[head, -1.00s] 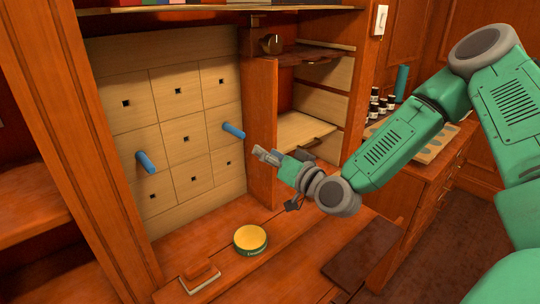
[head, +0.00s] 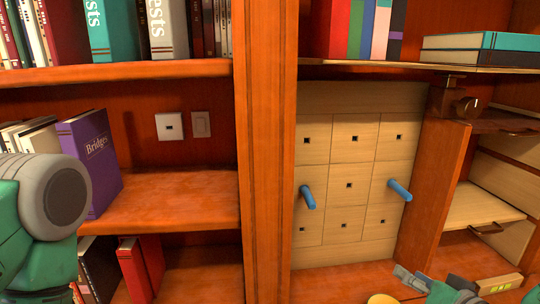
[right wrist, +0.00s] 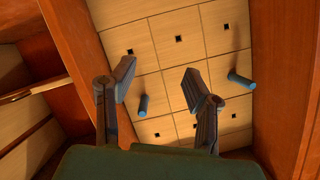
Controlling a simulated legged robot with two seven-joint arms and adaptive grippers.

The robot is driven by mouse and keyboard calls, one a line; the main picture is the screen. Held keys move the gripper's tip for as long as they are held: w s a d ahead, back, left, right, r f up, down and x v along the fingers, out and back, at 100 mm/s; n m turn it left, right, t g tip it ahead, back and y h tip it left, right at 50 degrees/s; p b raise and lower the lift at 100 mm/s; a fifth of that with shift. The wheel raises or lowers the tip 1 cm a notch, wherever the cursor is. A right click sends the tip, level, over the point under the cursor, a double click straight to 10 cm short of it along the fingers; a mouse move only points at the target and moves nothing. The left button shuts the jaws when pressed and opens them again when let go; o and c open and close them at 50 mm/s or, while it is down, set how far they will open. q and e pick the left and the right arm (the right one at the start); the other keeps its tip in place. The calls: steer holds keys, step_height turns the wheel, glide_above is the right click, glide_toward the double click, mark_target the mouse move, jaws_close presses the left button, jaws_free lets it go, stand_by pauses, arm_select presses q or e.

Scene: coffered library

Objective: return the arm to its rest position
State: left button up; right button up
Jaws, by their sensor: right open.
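My right gripper (head: 408,276) is at the bottom right of the head view, below the right blue peg and in front of the panel's lower edge. In the right wrist view its two fingers (right wrist: 160,82) are spread with nothing between them. They point at the wooden panel (right wrist: 170,50) and look apart from it. Most of the right arm is cut off by the head view's bottom edge. A green and grey link of my left arm (head: 50,205) shows at the left edge of the head view; the left gripper is out of view.
Two blue pegs (head: 308,197) (head: 399,190) stick out of the square-holed panel (head: 345,150). A wooden upright (head: 265,150) stands left of it. A purple book (head: 92,155) stands near my left arm link. A yellow round tin (head: 382,298) shows at the bottom edge. An open compartment (head: 485,208) is at right.

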steer(key=s+a+f+g, duration=0.2)
steer(key=s+f, duration=0.2)
steer(key=f, duration=0.1)
steer(key=s+a+f+n+g, duration=0.1)
steer(key=s+f+g, duration=0.2)
steer(key=s+f, duration=0.1)
steer(key=s+a+f+n+g, duration=0.1)
steer(key=s+a+f+g, duration=0.1)
steer(key=s+f, duration=0.3)
steer(key=shift+a+f+g+b, duration=0.3)
steer(key=shift+f+g+b, duration=0.1)
steer(key=shift+f, duration=0.45)
steer(key=s+d+f+n+g+h, duration=0.1)
steer(key=s+f+g, duration=0.2)
steer(key=s, duration=0.5)
steer(key=s+f+g+h, duration=0.2)
steer(key=s+f, duration=0.2)
steer(key=s, duration=0.4)
steer(key=shift+d+n+g, duration=0.35)
steer(key=shift+n+g, duration=0.05)
steer(key=shift+w+f, duration=0.1)
steer(key=shift+c, duration=0.8)
steer(key=shift+d, duration=0.15)
steer(key=shift+c, duration=0.2)
